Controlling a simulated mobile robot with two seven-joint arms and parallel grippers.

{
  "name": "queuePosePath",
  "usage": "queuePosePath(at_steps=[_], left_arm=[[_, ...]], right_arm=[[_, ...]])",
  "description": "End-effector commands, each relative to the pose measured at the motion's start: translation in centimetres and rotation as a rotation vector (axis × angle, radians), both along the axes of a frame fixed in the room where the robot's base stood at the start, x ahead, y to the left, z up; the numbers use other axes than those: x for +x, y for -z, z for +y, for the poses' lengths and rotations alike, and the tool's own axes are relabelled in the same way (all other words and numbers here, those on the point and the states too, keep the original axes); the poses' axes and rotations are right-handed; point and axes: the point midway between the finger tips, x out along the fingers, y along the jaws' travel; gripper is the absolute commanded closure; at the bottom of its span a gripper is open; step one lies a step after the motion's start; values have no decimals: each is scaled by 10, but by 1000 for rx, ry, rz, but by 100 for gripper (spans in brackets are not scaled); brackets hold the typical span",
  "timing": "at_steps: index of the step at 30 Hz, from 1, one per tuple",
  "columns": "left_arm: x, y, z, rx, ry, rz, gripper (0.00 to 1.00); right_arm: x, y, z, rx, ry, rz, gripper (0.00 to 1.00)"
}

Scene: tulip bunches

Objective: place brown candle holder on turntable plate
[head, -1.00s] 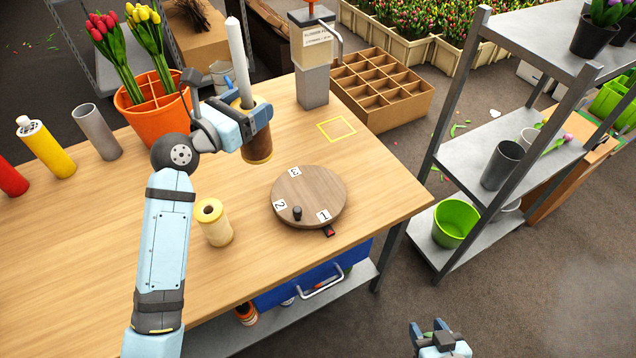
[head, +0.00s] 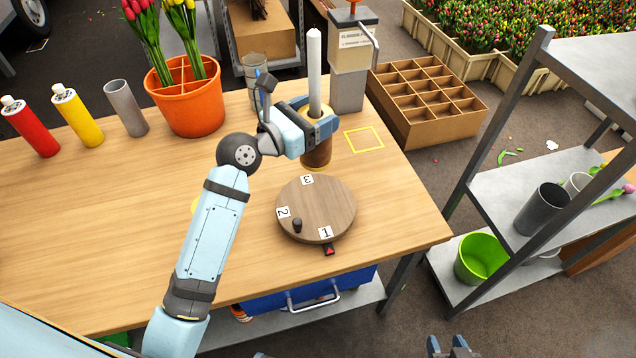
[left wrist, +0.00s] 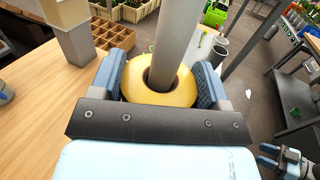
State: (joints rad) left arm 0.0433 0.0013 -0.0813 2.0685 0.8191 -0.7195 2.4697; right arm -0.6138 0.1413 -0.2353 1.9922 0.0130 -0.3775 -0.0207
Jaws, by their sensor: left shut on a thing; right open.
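The brown candle holder (head: 317,155) has a yellow top and carries an upright white candle (head: 314,70). My left gripper (head: 318,124) is shut on the holder near its top. In the left wrist view the yellow top (left wrist: 158,96) sits between both fingers, with the candle rising from its hole. The holder shows just beyond the far edge of the round wooden turntable plate (head: 325,203); its height above the table is hard to tell. The plate has labels 1, 2, 3 and a dark knob (head: 297,225). My right gripper (head: 450,347) is open and empty, low at the bottom edge.
A yellow square outline (head: 364,140) and a grey dispenser (head: 348,85) lie right of and behind the holder. An orange pot (head: 190,112) with tulips, a grey cup (head: 126,108) and several bottles stand left. The table's left front is clear.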

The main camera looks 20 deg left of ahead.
Motion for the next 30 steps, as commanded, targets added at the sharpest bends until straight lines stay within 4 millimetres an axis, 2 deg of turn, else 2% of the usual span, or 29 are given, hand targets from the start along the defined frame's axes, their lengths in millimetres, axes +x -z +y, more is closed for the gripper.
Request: queuePosePath(at_steps=[1,3,9,12,20,27,30], left_arm=[[0,19,1,3,1,4,77],[0,39,1,4,1,4,77],[0,91,1,3,0,3,77],[0,109,1,1,0,0,77],[0,128,0,1,0,-2,77],[0,164,1,2,-1,-1,77],[0,166,1,-1,-1,-1,77]], right_arm=[[-1,6,1,2,0,2,52],[-1,11,2,3,1,2,52],[-1,25,2,8,3,10,52],[-1,27,2,12,5,12,52],[2,30,2,17,11,18,52],[2,44,2,25,17,28,52],[4,41,3,29,20,29,52]])
